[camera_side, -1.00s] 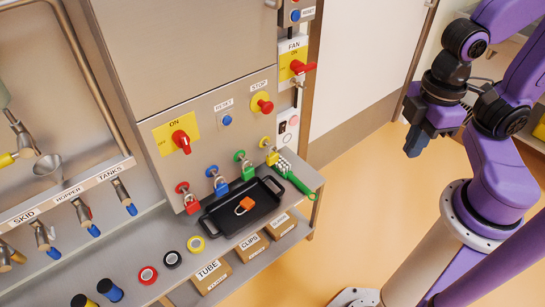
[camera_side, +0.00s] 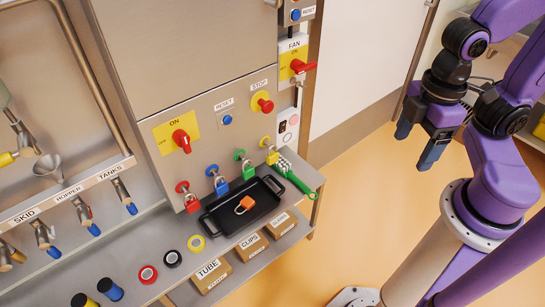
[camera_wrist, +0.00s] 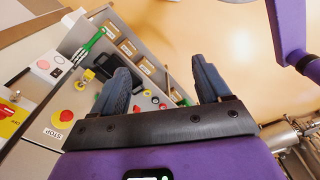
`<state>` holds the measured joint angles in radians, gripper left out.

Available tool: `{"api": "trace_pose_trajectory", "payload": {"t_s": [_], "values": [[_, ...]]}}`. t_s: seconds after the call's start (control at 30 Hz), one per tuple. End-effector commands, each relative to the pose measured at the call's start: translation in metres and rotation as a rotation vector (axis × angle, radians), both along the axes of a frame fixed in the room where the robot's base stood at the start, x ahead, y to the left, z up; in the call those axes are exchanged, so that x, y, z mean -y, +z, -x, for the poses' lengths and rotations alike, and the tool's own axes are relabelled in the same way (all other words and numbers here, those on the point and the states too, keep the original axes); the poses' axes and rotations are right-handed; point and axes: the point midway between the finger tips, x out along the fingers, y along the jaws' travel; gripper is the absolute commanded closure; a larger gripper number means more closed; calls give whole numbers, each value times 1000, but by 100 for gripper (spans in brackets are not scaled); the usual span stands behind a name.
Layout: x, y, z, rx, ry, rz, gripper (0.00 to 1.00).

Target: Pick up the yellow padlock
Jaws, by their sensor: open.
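The yellow padlock (camera_side: 272,158) hangs at the right end of a row of padlocks on the steel panel, just above the shelf. In the wrist view, a small yellow shape (camera_wrist: 88,75) left of the near finger appears to be it, partly unclear. My gripper (camera_side: 416,148) is open and empty, well to the right of the panel and apart from everything. Its two blue fingers also show spread in the wrist view (camera_wrist: 160,78).
Green (camera_side: 248,172), blue (camera_side: 221,187) and red (camera_side: 192,205) padlocks hang to the left. A black tray (camera_side: 215,226) holding an orange padlock (camera_side: 244,205) and a green-handled brush (camera_side: 299,183) lie close below. The space between my gripper and the panel is clear.

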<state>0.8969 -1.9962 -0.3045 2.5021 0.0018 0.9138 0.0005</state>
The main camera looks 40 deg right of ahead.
Motion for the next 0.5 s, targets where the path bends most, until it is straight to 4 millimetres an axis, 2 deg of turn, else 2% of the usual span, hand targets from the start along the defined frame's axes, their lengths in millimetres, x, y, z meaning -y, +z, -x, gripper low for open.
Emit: {"api": "trace_pose_trajectory", "payload": {"t_s": [0.27, 0.37, 0.5], "values": [[-7, -4, -4, -2, -16, -10, 23], [-24, -13, -14, -2, -55, -43, 23], [-61, -36, -39, 3, -159, -118, 23]]}}
